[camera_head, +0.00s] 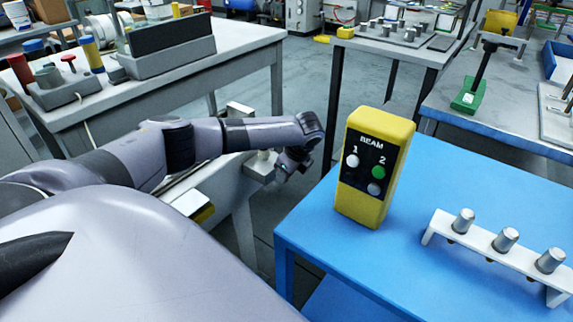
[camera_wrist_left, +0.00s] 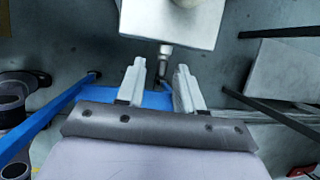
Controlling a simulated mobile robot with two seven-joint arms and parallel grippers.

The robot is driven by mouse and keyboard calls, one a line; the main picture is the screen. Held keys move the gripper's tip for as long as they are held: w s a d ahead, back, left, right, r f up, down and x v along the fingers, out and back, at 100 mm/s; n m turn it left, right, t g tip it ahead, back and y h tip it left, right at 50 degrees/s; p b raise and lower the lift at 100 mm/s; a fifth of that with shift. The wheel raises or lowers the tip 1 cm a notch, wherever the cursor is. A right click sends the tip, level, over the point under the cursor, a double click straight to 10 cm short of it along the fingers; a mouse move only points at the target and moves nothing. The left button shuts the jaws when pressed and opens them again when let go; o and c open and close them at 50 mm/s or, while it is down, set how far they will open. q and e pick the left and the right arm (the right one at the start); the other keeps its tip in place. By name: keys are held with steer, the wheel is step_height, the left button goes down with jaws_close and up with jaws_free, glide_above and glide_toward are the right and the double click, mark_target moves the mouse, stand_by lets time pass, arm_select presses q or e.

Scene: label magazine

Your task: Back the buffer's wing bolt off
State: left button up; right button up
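My left gripper (camera_head: 290,163) is at the end of the arm reaching in from the left, beside a pale block (camera_head: 258,172) on the end of a light-coloured machine. In the left wrist view its two fingers (camera_wrist_left: 160,88) stand apart with a gap between them. A small grey bolt-like stem (camera_wrist_left: 165,52) comes out of a pale block (camera_wrist_left: 172,22) and points toward the gap, near the fingertips. It may be the buffer's wing bolt; its wings are not clear. I cannot tell whether a finger touches it. My right gripper is out of view.
A blue table (camera_head: 440,200) stands at right with a yellow BEAM box (camera_head: 372,170) and a white rack (camera_head: 480,250) of metal cylinders. A grey bench (camera_head: 235,42) stands behind my left arm. Open floor (camera_head: 300,95) lies between the benches.

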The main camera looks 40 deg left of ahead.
arm_select(q)
steer(key=shift+a+f, duration=0.25)
steer(key=shift+f, duration=0.25)
steer(key=shift+w, duration=0.1)
